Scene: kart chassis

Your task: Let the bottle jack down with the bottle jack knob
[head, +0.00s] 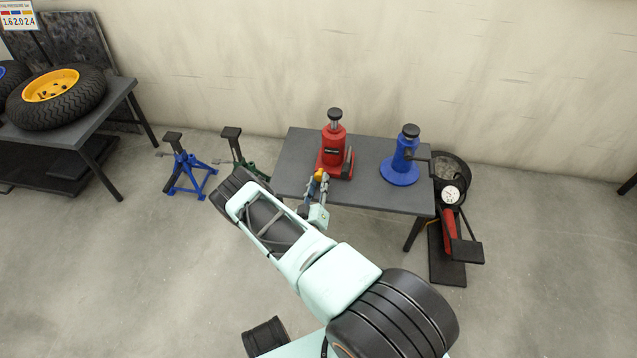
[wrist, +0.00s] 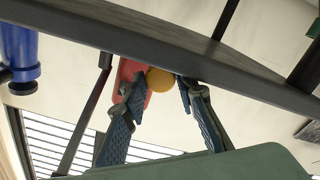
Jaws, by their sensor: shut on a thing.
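The red bottle jack (head: 333,152) stands upright on the grey table, with a bare metal stem and a black cap showing above its body. The yellow bottle jack knob (wrist: 158,79) sits low on the jack's near side; the red jack (wrist: 133,72) shows behind it in the wrist view. My gripper (head: 318,182) reaches in from the front at the table's near edge. In the wrist view its two blue-padded fingers (wrist: 158,92) are on either side of the knob, shut on it. The knob is partly hidden by the fingers in the head view.
A blue jack (head: 402,163) stands at the right on the table (head: 290,165). A red foot pump with a gauge (head: 450,215) is on the floor right of the table. Blue (head: 187,172) and green (head: 236,150) stands are to the left. The table edge passes close to my fingers.

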